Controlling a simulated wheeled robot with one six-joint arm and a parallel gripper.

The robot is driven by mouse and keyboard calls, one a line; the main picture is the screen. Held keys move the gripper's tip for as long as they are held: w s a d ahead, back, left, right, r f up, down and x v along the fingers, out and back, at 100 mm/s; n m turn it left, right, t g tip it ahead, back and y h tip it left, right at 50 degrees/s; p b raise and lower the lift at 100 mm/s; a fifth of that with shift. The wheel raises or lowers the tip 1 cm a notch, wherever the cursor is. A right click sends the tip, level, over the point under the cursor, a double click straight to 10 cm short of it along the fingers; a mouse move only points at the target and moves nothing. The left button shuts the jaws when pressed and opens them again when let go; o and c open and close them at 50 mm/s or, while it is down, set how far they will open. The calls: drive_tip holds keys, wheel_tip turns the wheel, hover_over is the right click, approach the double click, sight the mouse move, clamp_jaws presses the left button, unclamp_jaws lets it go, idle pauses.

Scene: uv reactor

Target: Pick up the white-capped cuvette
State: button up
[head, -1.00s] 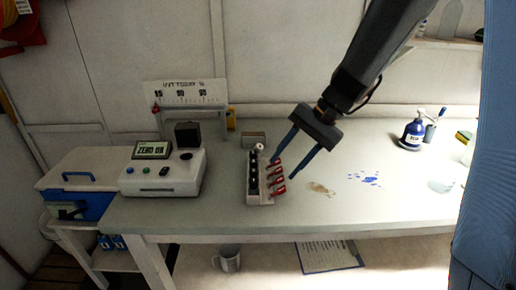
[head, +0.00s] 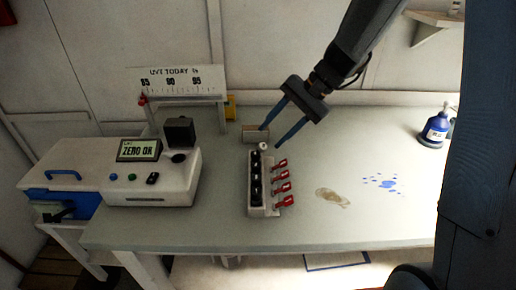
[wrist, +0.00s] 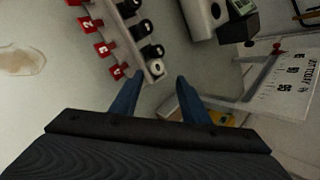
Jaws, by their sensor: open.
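The white-capped cuvette (head: 263,146) stands at the far end of a pale rack (head: 265,211), in line with several black-capped cuvettes (head: 255,178). Its cap also shows in the wrist view (wrist: 157,67), close to the gap between the fingertips. My gripper (head: 270,138) is open and empty, with its two blue fingers angled down at the rack's far end. In the wrist view my gripper (wrist: 159,76) has one fingertip on each side of the cap. The cuvette's body is hidden in the rack. I cannot tell the height gap.
Red numbered tags (head: 281,188) stick out from the rack's right side. A small box (head: 254,134) sits just behind it. The white instrument (head: 150,185) reading "ZERO OK" stands left. A brown stain (head: 332,198), blue spots and a blue bottle (head: 434,130) are to the right.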

sight(265, 145)
drive_tip(key=x, duration=0.1)
drive_tip(key=p+x, duration=0.1)
drive_tip(key=x, duration=0.2)
drive_tip(key=shift+s+d+f+p, duration=0.1)
drive_tip(key=shift+s+f+p, duration=0.1)
drive_tip(key=shift+s+p, duration=0.15)
drive_tip(key=shift+w+a+f, duration=0.1)
drive_tip(key=shift+a+f, duration=0.25)
drive_tip(key=shift+f, duration=0.15)
clamp_jaws()
drive_tip(key=shift+r, duration=0.1)
